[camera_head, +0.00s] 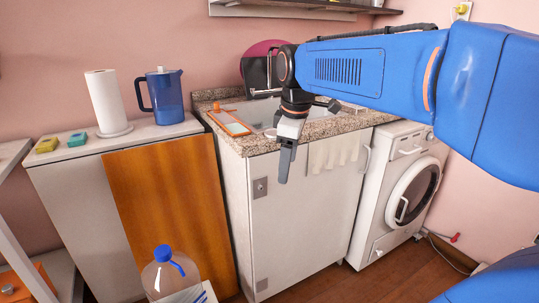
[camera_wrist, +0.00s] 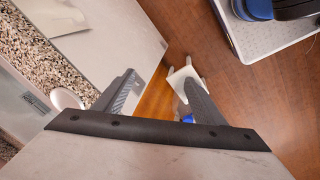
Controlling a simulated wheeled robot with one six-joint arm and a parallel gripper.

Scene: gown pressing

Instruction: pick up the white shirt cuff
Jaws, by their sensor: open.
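I cannot make out a white shirt cuff for certain in either view. In the head view, a pale, scalloped cloth-like piece (camera_head: 333,153) hangs at the top front of the white sink cabinet, to the right of my gripper. My gripper (camera_head: 287,165) points down in front of the cabinet, just below the counter edge. In the wrist view, my gripper (camera_wrist: 160,97) has its two dark fingers apart, with nothing between them but a view of the floor and low objects. A flat whitish piece (camera_wrist: 55,16) lies by the speckled counter at the upper left.
The granite counter (camera_head: 253,140) holds an orange-framed board (camera_head: 230,123). A blue pitcher (camera_head: 165,97) and paper roll (camera_head: 106,101) stand on the left cabinet. A washing machine (camera_head: 405,195) is at right. A clear bottle (camera_head: 168,277) stands low in front. Brown floor lies open between.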

